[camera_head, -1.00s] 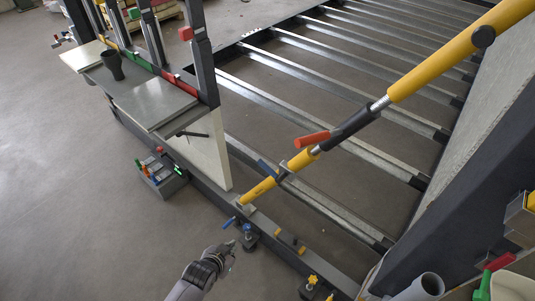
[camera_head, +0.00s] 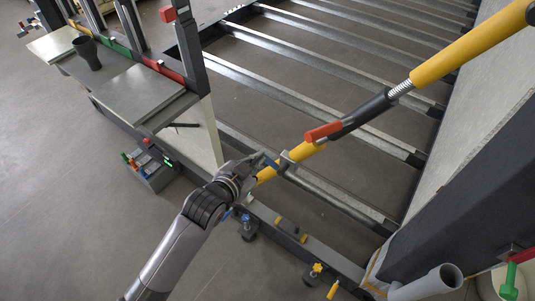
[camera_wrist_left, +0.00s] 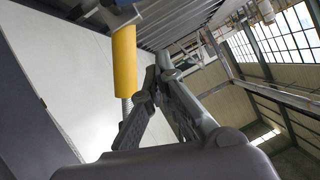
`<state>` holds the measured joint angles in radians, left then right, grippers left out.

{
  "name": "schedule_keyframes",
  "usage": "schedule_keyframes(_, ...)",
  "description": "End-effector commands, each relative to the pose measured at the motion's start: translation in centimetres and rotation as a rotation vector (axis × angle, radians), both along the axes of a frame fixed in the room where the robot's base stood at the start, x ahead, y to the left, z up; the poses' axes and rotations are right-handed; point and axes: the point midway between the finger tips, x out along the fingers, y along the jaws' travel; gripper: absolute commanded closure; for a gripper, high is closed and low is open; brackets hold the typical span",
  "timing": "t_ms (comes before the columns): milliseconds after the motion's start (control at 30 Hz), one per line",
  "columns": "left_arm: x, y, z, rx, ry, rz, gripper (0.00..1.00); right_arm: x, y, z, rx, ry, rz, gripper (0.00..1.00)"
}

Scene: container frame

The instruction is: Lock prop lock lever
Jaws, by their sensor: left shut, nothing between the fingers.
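The prop (camera_head: 445,62) is a long yellow tube slanting from upper right to the floor frame, with a dark sleeve and a threaded rod partway along. A red lever (camera_head: 323,132) sits on it at the dark sleeve's lower end, lying nearly along the tube. My left gripper (camera_head: 268,161) is shut and empty beside the prop's lower yellow part, below and left of the red lever. In the left wrist view the closed fingertips (camera_wrist_left: 161,68) are just right of a yellow tube (camera_wrist_left: 124,60); contact cannot be told. The red lever is not seen there. My right gripper is not in view.
A metal floor frame (camera_head: 300,103) with parallel cross bars lies behind the prop. A grey shelf (camera_head: 130,97) holding a dark cup (camera_head: 87,52) stands at left. A grey box (camera_head: 155,177) with coloured items sits on the floor. A dark slanted beam (camera_head: 460,220) is at right.

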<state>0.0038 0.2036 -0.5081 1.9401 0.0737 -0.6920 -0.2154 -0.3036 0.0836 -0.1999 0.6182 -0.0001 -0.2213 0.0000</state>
Motion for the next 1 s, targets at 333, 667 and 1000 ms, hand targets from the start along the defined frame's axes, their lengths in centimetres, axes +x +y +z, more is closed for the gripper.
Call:
schedule_keyframes(333, 4.7, -2.5, -2.3, -0.002, 0.001, 0.0, 1.0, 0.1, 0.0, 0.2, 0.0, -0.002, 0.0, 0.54)
schedule_keyframes(667, 7.8, -3.5, -5.8, 0.003, 0.004, 0.001, 1.0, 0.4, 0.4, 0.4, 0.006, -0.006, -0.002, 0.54)
schedule_keyframes(1000, 7.9, -2.8, -7.7, 0.0, 0.0, 0.0, 1.0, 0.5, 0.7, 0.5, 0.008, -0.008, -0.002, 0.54)
